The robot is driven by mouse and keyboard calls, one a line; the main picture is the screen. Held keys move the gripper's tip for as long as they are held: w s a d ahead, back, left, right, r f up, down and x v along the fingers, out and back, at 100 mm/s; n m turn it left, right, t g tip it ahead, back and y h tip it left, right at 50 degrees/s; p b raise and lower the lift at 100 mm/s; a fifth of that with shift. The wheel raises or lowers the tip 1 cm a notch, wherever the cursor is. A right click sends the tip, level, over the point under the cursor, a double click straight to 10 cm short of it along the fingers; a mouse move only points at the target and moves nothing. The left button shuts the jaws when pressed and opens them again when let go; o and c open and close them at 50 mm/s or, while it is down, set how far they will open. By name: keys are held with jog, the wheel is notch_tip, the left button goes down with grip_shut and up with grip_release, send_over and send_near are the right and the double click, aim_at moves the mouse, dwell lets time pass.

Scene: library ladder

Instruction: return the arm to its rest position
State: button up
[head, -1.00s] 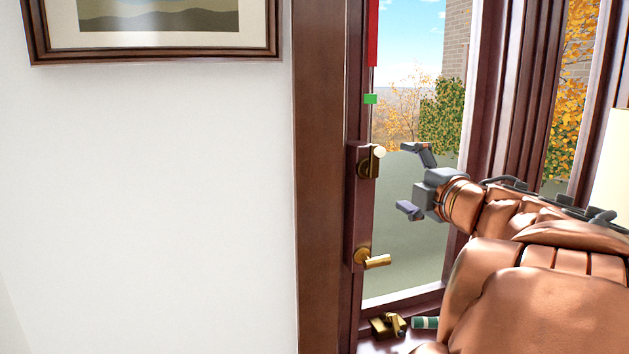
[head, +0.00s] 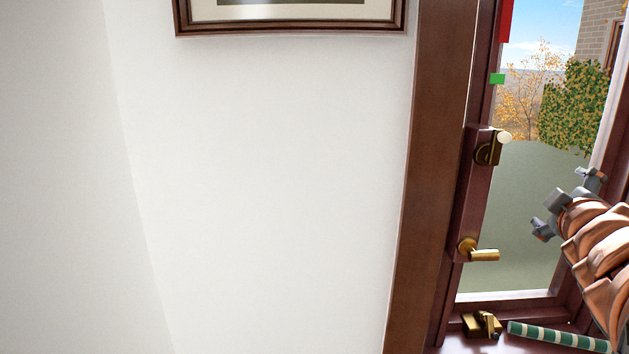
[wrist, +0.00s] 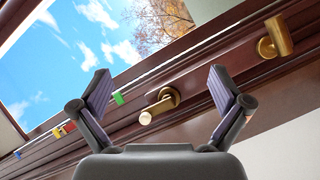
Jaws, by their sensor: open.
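My gripper (head: 566,207) is at the right of the head view, in front of the window pane. Its fingers are spread apart with nothing between them. In the wrist view my gripper (wrist: 160,95) also shows open and empty. Beyond its fingers is a brass latch with a pale knob (wrist: 147,117) on the window frame. The same knobbed latch (head: 490,148) is left of my gripper in the head view, apart from it. Below it on the frame is a brass lever handle (head: 480,253), which also shows at the upper right of the wrist view (wrist: 275,38).
A brass piece (head: 482,324) and a green and white striped cylinder (head: 558,337) lie on the sill. A green tab (head: 497,79) and a red strip (head: 506,20) are on the frame. A framed picture (head: 290,27) hangs on the bare white wall (head: 270,170).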

notch_tip(320, 180, down, 10)
jog(key=s+a+m+g, duration=0.2)
jog(key=m+g, duration=0.2)
jog(key=s+a+f+m+g+y, duration=0.1)
jog(key=s+a+f+g+y, duration=0.25)
jog(key=s+a+f, duration=0.45)
jog(key=s+a+f+m+g+y, duration=0.1)
jog(key=s+a+f+g+y, duration=0.3)
jog(key=a+f, duration=0.5)
jog(key=s+a+f+g+y, duration=0.1)
jog(key=s+a+f+g, duration=0.1)
jog(key=s+a+g, duration=0.3)
jog(key=s+a+f, duration=0.2)
jog(key=s+a, duration=0.1)
jog(key=s, duration=0.4)
jog(key=s+p+v, duration=0.2)
jog(key=p+v, duration=1)
jog(key=v, duration=0.1)
jog(key=shift+a+r+p, duration=0.2)
jog(key=shift+r+p, duration=0.1)
jog(key=shift+r, duration=0.3)
jog(key=shift+t, duration=0.25)
